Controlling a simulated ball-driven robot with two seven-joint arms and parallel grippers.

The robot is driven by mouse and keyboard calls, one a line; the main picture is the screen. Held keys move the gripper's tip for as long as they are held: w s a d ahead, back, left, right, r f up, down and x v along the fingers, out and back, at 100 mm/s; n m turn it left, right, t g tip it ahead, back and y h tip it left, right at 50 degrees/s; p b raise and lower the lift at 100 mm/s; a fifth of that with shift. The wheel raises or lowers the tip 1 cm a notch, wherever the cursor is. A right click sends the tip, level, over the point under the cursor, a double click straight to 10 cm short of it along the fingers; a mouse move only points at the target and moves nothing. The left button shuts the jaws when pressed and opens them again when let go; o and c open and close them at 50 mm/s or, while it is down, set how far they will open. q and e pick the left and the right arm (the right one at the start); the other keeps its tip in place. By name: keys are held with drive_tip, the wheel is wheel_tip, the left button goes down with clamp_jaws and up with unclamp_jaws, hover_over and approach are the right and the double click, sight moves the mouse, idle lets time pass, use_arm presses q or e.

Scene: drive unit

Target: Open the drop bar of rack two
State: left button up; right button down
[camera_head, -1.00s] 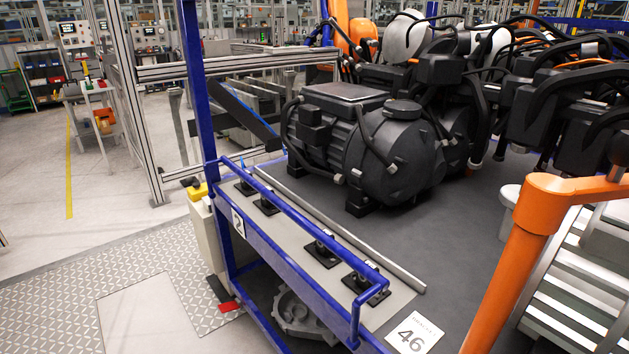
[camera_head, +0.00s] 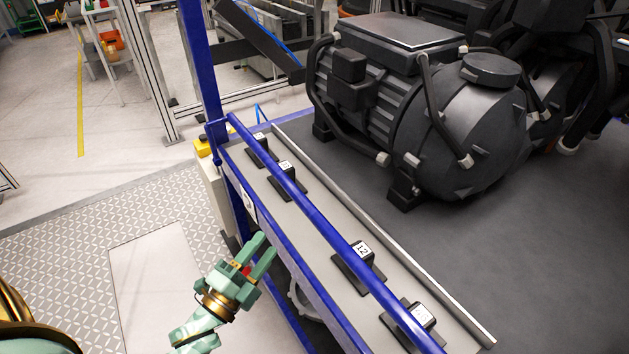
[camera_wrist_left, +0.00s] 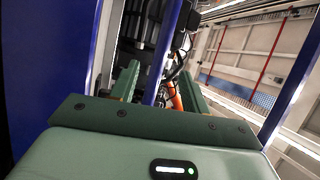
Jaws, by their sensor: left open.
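The drop bar (camera_head: 330,231) is a round blue bar slanting across the front of the blue rack. It runs from a bracket on the blue post (camera_head: 197,75) at upper left to the lower right, above the shelf. My left gripper (camera_head: 267,244) is green, open and empty. It points up and right, just left of the bar and apart from it in the head view. In the left wrist view, its two fingers (camera_wrist_left: 158,85) stand apart with a blue bar visible beyond the gap. The rack's number plate (camera_head: 249,204) is partly hidden. My right gripper does not show.
Several black labelled blocks (camera_head: 357,256) stand on the grey shelf behind the bar. A large black motor (camera_head: 460,125) rests on the dark floor beyond. A yellow-topped box (camera_head: 202,147) stands by the post. The patterned floor plate (camera_head: 60,270) at left is clear.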

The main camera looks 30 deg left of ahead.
use_arm(q)
drive_tip(key=b+x, duration=0.1)
drive_tip(key=x, duration=1.4)
drive_tip(key=shift+w+d+r+m, duration=0.25)
drive_tip(key=shift+w+r+m, duration=0.05)
drive_tip(key=shift+r, duration=0.15)
clamp_jaws()
